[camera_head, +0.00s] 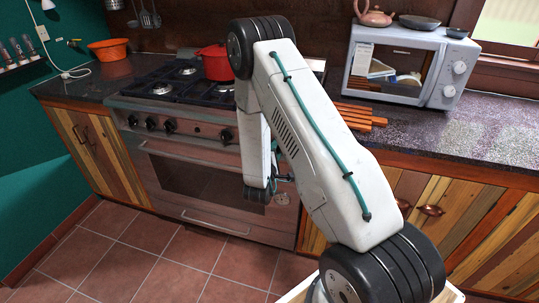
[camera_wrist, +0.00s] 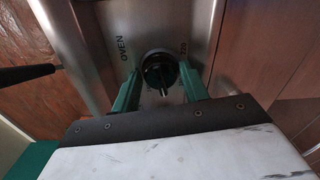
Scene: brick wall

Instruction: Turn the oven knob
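The oven (camera_head: 190,178) is a steel range with a row of black knobs (camera_head: 169,126) on its front panel. In the wrist view a round black knob (camera_wrist: 160,71) sits on the steel panel, next to the word OVEN. My gripper (camera_wrist: 159,76) has its two green fingers spread on the left and right of this knob. The fingertips are very close to its sides; I cannot tell whether they touch it. In the head view my arm hides the right end of the panel and most of my gripper.
A red pot (camera_head: 215,63) stands on the cooktop. A wooden rack (camera_head: 358,116) and a microwave (camera_head: 404,63) are on the counter (camera_head: 480,130) at right. An oven door handle (camera_head: 185,152) runs below the knobs. The tiled floor in front is clear.

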